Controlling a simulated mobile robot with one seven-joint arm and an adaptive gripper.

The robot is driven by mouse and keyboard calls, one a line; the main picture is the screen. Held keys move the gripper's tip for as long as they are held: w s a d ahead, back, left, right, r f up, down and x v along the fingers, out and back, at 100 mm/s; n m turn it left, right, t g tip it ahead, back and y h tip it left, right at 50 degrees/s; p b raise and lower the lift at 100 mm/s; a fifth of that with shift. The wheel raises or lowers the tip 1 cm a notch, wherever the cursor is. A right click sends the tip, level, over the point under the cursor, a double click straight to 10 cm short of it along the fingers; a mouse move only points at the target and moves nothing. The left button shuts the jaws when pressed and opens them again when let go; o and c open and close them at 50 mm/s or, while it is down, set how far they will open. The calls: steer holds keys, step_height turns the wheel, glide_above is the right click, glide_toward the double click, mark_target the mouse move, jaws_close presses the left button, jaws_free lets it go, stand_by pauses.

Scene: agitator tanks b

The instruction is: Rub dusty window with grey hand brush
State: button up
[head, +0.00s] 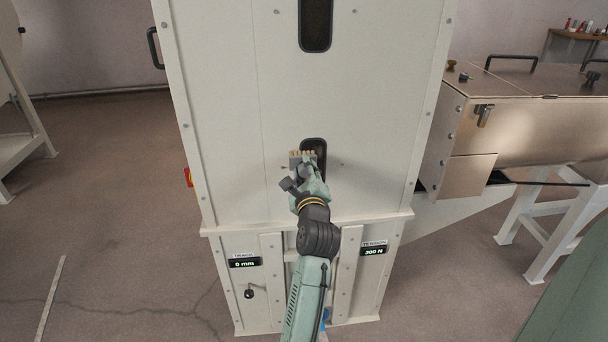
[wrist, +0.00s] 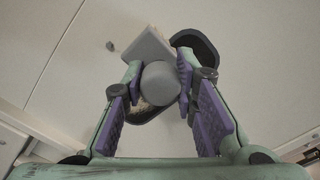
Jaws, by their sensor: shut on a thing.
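The lower window (head: 314,145), a dark rounded slot, is set in the front of the pale tall cabinet. Its top shows in the head view; my gripper and the brush hide much of the rest. In the wrist view one end of the window (wrist: 197,46) is dark, and pale dusty specks show near the other end (wrist: 143,109). My gripper (wrist: 158,75) is shut on the grey hand brush (wrist: 150,47), with its round grey handle between the fingers. In the head view the brush (head: 296,162) lies across the window's left side, tan bristles showing. I cannot tell whether the bristles touch the glass.
A second dark window (head: 316,24) sits higher on the cabinet (head: 230,110). A black handle (head: 155,48) and a red part (head: 188,177) stick out at its left side. Two small displays (head: 244,263) (head: 373,251) are on its base. A metal tank (head: 530,110) stands at right.

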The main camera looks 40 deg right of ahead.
steer(key=s+d, duration=0.3)
steer(key=d, duration=0.2)
steer(key=shift+s+d, duration=0.25)
steer(key=shift+d, duration=0.15)
stand_by(0.4)
steer(key=shift+v, duration=2.95)
steer(key=shift+s+a, duration=0.1)
steer(key=v, duration=0.2)
steer(key=shift+s+a, duration=0.15)
steer(key=shift+s, duration=0.15)
